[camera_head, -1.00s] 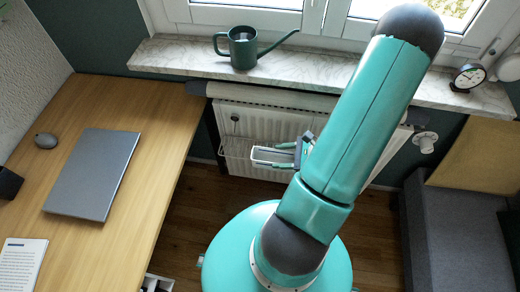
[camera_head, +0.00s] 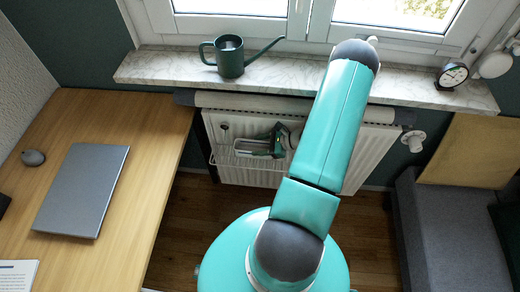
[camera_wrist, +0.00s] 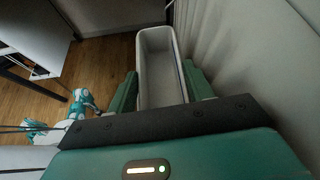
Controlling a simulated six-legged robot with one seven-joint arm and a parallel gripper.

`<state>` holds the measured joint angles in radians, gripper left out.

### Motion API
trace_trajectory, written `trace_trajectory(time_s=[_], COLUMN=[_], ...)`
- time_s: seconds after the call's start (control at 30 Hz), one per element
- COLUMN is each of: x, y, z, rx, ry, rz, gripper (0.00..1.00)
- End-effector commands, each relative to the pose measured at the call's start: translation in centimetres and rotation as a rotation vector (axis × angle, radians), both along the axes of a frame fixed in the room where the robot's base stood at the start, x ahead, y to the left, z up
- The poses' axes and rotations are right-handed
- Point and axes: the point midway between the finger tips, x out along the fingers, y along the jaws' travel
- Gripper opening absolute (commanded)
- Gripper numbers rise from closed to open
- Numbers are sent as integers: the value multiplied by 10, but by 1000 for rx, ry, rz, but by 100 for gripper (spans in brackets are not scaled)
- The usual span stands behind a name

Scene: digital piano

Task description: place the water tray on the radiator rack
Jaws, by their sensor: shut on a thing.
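The water tray (camera_wrist: 160,62) is a long, narrow, pale grey open-topped box with its inside empty to my view. My gripper (camera_wrist: 160,88) is shut on it, with one green finger along each side. In the head view the tray (camera_head: 248,147) is in front of the radiator, to the left of my gripper (camera_head: 276,141). The radiator rack (camera_head: 222,161) is a thin white wire basket hanging on the radiator front. The tray overlaps the rack in this view. I cannot tell whether it rests on the wires or hovers above them.
The white radiator (camera_head: 345,160) is close beside the tray. Above it the marble sill (camera_head: 300,73) holds a green watering can (camera_head: 229,56) and a clock (camera_head: 452,76). A wooden desk (camera_head: 130,215) with a laptop (camera_head: 82,190) stands left. A grey sofa (camera_head: 445,230) stands right.

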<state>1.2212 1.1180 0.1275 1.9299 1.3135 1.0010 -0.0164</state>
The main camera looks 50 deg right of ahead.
Motion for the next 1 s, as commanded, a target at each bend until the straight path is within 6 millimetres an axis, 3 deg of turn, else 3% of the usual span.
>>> trace_trajectory(time_s=[0.2, 0.5, 0.53, 0.6, 1.0], x=[0, 0, 0, 0, -4], y=[0, 0, 0, 0, -3], z=[-29, -31, -31, -31, -28], rx=[2, 1, 0, 0, -1], ry=[-1, -1, 0, 0, 0], rz=[1, 0, 0, 0, -1], gripper=[6, 6, 57, 71, 74])
